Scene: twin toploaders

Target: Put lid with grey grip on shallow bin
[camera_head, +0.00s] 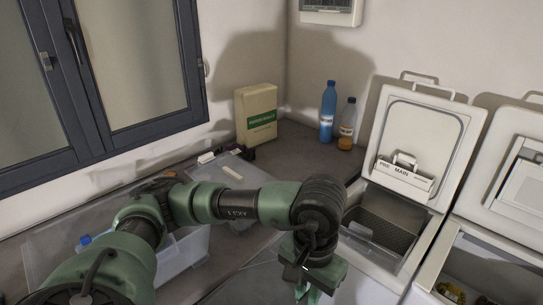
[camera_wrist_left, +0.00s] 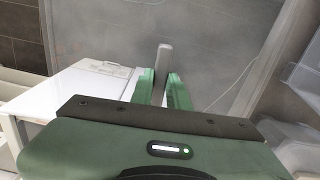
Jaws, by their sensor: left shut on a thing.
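My left gripper (camera_head: 318,280) hangs at the lower middle of the head view, in front of the open washer. In the left wrist view its green fingers (camera_wrist_left: 162,88) are shut on the grey grip (camera_wrist_left: 164,60) of a clear lid (camera_wrist_left: 245,85). The lid spreads out beyond the fingers, and its pale rim shows at the right. In the head view the lid shows only faintly (camera_head: 250,285) beside the gripper. Clear bins stand on the counter at the left, one of them (camera_head: 190,262) partly behind my arm. I cannot tell which bin is shallow.
Another clear panel with a pale strip (camera_head: 232,173) lies on the counter behind my arm. A detergent box (camera_head: 256,115), a blue bottle (camera_head: 328,112) and a smaller bottle (camera_head: 347,125) stand at the back. Two open toploaders, the nearer lid (camera_head: 420,135) raised, fill the right.

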